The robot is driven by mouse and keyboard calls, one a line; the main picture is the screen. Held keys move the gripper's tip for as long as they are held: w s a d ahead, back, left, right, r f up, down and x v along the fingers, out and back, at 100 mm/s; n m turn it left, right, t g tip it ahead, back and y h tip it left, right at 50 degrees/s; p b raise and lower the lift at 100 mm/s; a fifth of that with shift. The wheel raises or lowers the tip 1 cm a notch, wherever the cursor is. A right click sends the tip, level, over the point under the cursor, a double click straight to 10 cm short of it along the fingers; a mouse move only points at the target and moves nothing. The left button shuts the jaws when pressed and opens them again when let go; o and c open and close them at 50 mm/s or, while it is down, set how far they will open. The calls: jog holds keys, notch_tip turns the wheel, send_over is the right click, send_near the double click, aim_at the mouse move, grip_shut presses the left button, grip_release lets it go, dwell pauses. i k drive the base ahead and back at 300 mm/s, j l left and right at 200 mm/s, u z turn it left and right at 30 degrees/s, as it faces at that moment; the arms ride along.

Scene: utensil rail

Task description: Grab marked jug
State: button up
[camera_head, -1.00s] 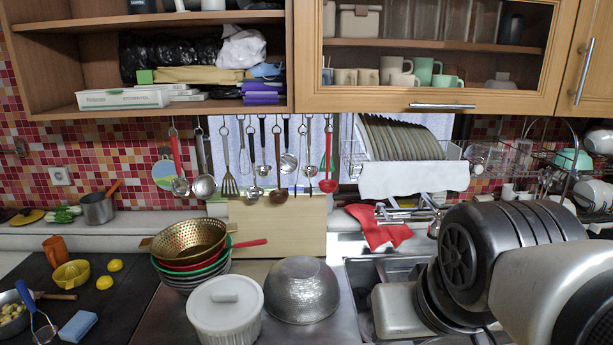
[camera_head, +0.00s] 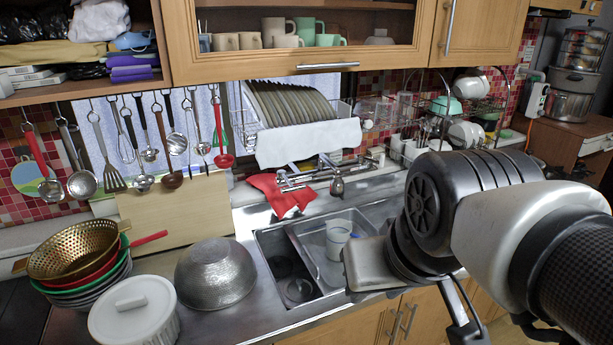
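A pale jug-like vessel (camera_head: 339,238) stands in the right part of the sink. I cannot make out a mark on it, so I cannot tell if it is the marked jug. My gripper (camera_head: 372,266) shows as a grey block at the end of my arm, in front of the sink's right side.
The metal sink (camera_head: 265,240) is set in the counter. A red cloth (camera_head: 281,195) and the tap (camera_head: 315,172) are behind it. An upturned metal bowl (camera_head: 215,272), a white lidded pot (camera_head: 133,312) and stacked colanders (camera_head: 75,250) stand left. A dish rack (camera_head: 300,105) hangs above.

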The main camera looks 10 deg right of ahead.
aim_at(338, 231)
jog(key=z, duration=0.2)
jog(key=i+l+u, duration=0.5)
jog(key=l, duration=0.2)
jog(key=i+l+u, duration=0.1)
jog(key=l+u, duration=0.15)
jog(key=l, duration=0.15)
